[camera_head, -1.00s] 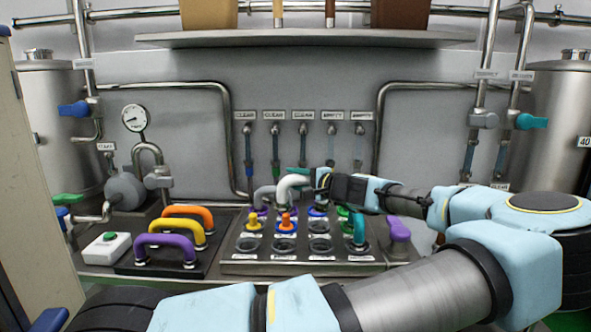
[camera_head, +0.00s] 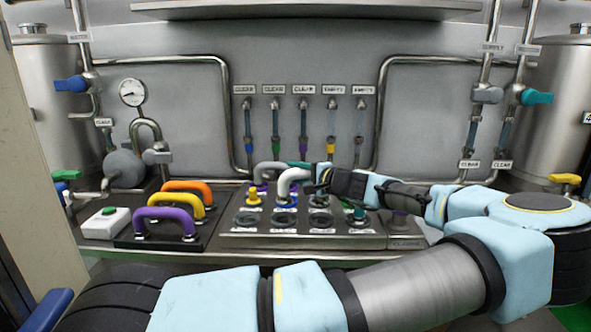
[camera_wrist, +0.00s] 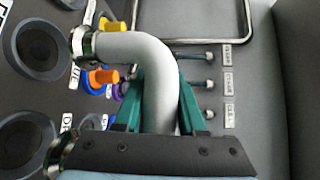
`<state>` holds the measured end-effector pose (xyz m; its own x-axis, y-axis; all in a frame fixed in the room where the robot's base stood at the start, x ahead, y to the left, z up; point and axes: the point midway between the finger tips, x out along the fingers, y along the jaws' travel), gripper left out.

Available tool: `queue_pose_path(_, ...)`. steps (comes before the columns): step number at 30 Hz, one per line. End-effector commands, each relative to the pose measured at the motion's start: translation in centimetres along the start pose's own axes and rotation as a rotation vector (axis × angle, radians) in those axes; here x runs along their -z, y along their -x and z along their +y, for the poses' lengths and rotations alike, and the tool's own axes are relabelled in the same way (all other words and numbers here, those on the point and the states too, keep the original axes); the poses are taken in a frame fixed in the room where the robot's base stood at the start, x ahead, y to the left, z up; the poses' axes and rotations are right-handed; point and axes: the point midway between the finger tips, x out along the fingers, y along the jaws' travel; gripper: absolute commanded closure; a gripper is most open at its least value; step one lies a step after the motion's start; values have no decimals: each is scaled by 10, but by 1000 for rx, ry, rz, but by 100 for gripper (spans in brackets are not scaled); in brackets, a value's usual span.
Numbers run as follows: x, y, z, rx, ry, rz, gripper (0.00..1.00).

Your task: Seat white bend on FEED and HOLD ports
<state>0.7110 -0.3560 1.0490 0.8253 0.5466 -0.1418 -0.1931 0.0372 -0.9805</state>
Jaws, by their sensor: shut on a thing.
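The white bend (camera_head: 288,177) is a curved pipe held over the back of the port panel (camera_head: 300,242). My gripper (camera_head: 314,178) is shut on it. In the wrist view, the gripper's green fingers (camera_wrist: 159,105) lie on both sides of the white bend (camera_wrist: 152,58). One metal-collared end points left at the panel; the other collar shows at lower left, partly hidden by my gripper. In the head view, the near end hangs by a blue-ringed port. I cannot tell whether either end touches a port, and the FEED and HOLD labels are not readable.
A grey bend (camera_head: 264,167) stands just left of the white one. A yellow plug (camera_head: 253,196) and an orange plug (camera_wrist: 103,77) stand close by. Several open ports are in the panel's front rows. Purple, yellow and orange handles (camera_head: 165,214) stand at left.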

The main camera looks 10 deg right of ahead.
Motion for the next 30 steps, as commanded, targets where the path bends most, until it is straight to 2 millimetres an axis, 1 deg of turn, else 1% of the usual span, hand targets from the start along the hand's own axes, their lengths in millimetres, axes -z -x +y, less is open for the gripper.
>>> queue_pose_path(1,1,-1,6,1,0,-1,100)
queue_pose_path(3,2,-2,13,1,0,-1,100)
queue_pose_path(15,7,-7,48,2,1,-1,100)
queue_pose_path(18,8,-8,55,1,2,-1,100)
queue_pose_path(22,8,-9,59,1,2,-1,100)
queue_pose_path(30,8,-9,59,1,2,-1,100)
